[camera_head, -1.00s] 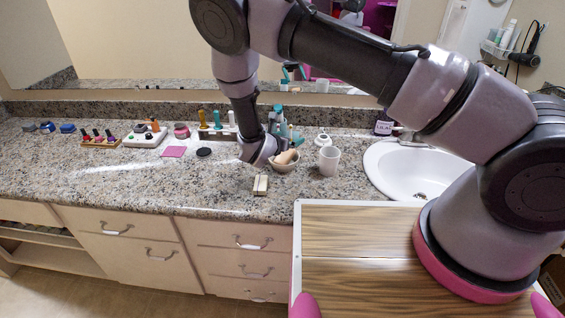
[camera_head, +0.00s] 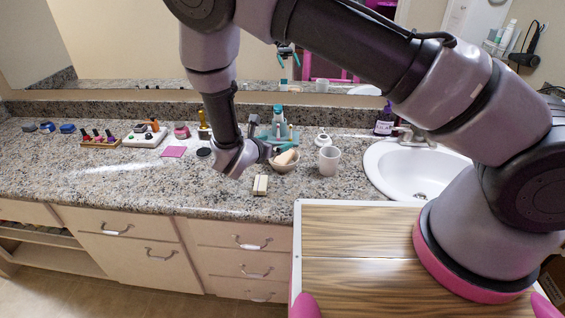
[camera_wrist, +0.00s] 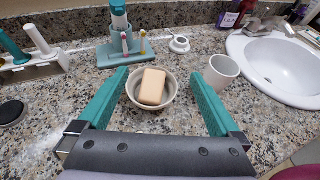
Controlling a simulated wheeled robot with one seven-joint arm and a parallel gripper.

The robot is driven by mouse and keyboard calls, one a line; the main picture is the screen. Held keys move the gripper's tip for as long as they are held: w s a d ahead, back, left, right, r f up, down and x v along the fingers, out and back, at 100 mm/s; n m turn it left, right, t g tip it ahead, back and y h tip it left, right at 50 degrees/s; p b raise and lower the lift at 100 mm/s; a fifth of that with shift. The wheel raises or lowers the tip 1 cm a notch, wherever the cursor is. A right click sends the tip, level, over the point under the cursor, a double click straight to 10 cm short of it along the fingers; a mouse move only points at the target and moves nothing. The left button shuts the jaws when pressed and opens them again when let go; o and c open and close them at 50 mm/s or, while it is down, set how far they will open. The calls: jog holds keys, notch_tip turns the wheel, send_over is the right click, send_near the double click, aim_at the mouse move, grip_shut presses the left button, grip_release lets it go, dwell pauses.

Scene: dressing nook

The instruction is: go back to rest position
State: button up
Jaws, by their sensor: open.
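My gripper (camera_wrist: 158,105) is open and empty, with its two teal fingers spread wide in the wrist view. Between and beyond the fingertips is a pale bowl (camera_wrist: 169,99) with a tan block (camera_wrist: 153,87) in it, like a bar of soap. In the head view my gripper (camera_head: 268,150) hangs above the counter, just left of and above the bowl (camera_head: 283,168). My wrist hides part of the counter behind it.
A white cup (camera_head: 329,160) stands right of the bowl, with the sink (camera_head: 405,170) beyond. A teal holder (camera_wrist: 124,53) stands behind. Bottles and a pink square (camera_head: 173,152) are at left.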

jog(key=d+r+m+g, duration=0.9)
jog(key=d+r+m, duration=0.9)
jog(key=d+r, duration=0.35)
jog(key=s+d+r+m+t+y, duration=0.2)
jog(key=s+d+r+m+y, duration=0.1)
jog(key=s+r+m, duration=0.5)
jog(key=s+d+r+m+t+y, duration=0.2)
jog(key=s+d+r+m+y, duration=0.2)
jog(key=s+r+m, duration=0.5)
notch_tip(320, 180, up, 3)
jog(key=shift+s+d+r, duration=0.2)
jog(key=shift+s+d, duration=0.25)
jog(key=shift+d, duration=0.8)
